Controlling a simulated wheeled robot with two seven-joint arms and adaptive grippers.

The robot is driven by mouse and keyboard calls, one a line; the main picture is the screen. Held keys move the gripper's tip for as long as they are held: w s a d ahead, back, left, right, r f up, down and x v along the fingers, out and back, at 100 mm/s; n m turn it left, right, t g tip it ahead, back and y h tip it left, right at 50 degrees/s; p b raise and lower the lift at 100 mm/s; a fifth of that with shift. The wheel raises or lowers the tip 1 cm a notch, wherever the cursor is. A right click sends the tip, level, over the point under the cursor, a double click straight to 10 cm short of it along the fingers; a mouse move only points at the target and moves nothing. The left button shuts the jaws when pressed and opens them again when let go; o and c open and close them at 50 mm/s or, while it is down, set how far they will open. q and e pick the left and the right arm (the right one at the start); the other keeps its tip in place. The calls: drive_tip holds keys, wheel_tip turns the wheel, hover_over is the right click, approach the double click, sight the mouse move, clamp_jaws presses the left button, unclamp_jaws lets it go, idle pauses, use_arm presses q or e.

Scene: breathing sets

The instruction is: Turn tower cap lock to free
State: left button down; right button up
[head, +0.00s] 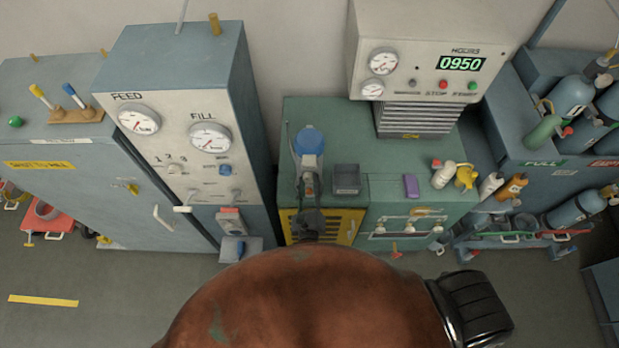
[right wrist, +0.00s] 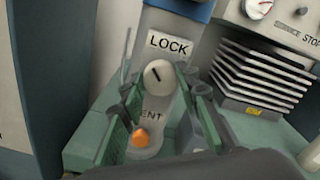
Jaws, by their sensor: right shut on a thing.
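The tower (head: 307,165) with a blue cap (head: 309,140) stands on the green cabinet. In the right wrist view, its white round lock knob (right wrist: 160,76) has a short black mark slanting to the upper left. An orange knob (right wrist: 141,137) sits lower down. My right gripper (right wrist: 166,88) is shut on the white knob, one green-padded finger on each side. In the head view, the dark gripper (head: 308,208) is at the tower front. My left gripper is not visible.
A grey box (head: 346,179) and a purple block (head: 411,186) are on the cabinet top right of the tower. Bottles (head: 443,175) stand farther right. A machine reading 0950 (head: 432,55) stands behind.

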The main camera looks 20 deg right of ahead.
drive_tip(key=n+p, duration=0.5)
drive_tip(key=p, duration=0.1)
drive_tip(key=shift+a+r, duration=0.1)
drive_tip(key=shift+f+n+p, duration=0.2)
drive_tip(key=shift+n+p, duration=1.35)
drive_tip(key=shift+n, duration=0.65)
drive_tip(key=o, duration=1.2)
drive_tip(key=shift+c, duration=0.2)
drive_tip(key=shift+s, duration=0.2)
drive_tip(key=v, duration=0.7)
